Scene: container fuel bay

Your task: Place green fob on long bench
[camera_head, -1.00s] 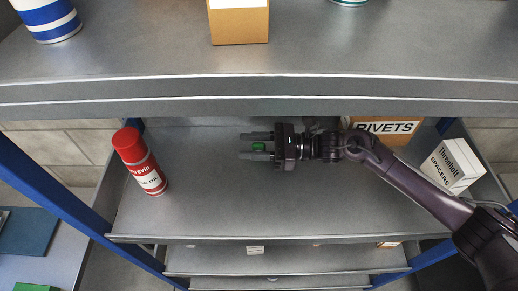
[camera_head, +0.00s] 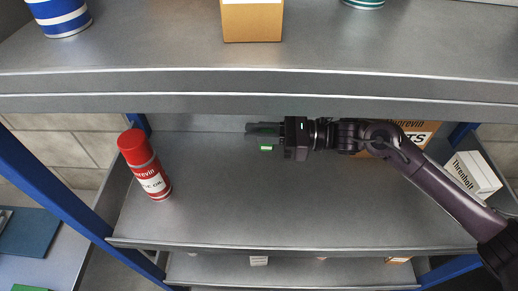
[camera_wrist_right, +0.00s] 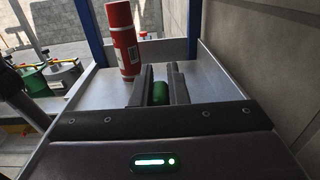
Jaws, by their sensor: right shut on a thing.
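The green fob (camera_head: 266,147) is held between the fingers of my right gripper (camera_head: 262,130), above the shelf. Its green body shows just below the dark fingers. In the right wrist view the green fob (camera_wrist_right: 160,92) sits between the two fingers, partly hidden low down. My right gripper is shut on it. My left gripper is not in view. A grey surface (camera_head: 62,265) with a blue mat shows at the lower left; I cannot tell whether it is the long bench.
A red spray can (camera_head: 146,166) stands at the left of the shelf (camera_head: 235,215). An upper shelf (camera_head: 330,65) overhangs the arm. A blue post (camera_head: 55,185) lies at the left.

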